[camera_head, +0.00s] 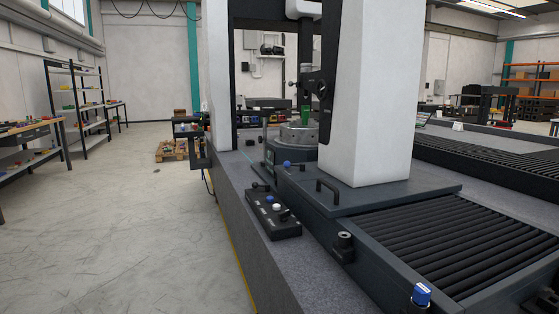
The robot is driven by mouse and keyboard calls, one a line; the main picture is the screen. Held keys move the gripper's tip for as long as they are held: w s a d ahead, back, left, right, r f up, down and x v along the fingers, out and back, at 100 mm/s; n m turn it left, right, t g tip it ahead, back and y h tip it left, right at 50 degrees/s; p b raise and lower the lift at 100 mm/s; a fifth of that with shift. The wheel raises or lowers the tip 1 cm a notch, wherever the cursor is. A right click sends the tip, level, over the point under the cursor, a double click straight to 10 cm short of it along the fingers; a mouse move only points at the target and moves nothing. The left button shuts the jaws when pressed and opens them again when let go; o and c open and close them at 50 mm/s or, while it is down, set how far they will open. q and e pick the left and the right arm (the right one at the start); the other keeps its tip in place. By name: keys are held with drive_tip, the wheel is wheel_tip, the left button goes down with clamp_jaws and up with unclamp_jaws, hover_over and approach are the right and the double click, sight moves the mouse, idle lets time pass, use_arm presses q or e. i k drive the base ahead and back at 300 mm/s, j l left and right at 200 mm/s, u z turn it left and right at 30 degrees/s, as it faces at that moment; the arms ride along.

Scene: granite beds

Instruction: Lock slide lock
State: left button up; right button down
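I cannot tell for sure which part is the slide lock. A dark knob on a small block (344,242) sits on the near side of the machine's slide, beside the black ribbed bellows (455,242). A blue-topped block (421,295) stands on the slide's edge at the bottom right. A small lever with a blue ball (287,163) sticks out beside the round grey table (298,135). Whether any of these is locked cannot be seen. Neither of my grippers is in view.
A dark control box (273,215) with blue and white knobs sits on the granite bed (240,185). A black handle (329,188) stands on the slide below the white column (370,95). The floor (120,230) left of the bed is clear. Shelving (75,95) stands farther left.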

sight(288, 164)
drive_tip(key=i+j+z, duration=0.1)
drive_tip(key=j, duration=0.25)
drive_tip(key=i+j, duration=0.2)
drive_tip(key=j, duration=0.15)
drive_tip(key=i+j+z, duration=0.15)
drive_tip(key=j, duration=0.2)
drive_tip(key=i+j, duration=0.1)
drive_tip(key=j, duration=0.25)
drive_tip(key=i+j+z, duration=0.5)
drive_tip(key=i+j, duration=1.45)
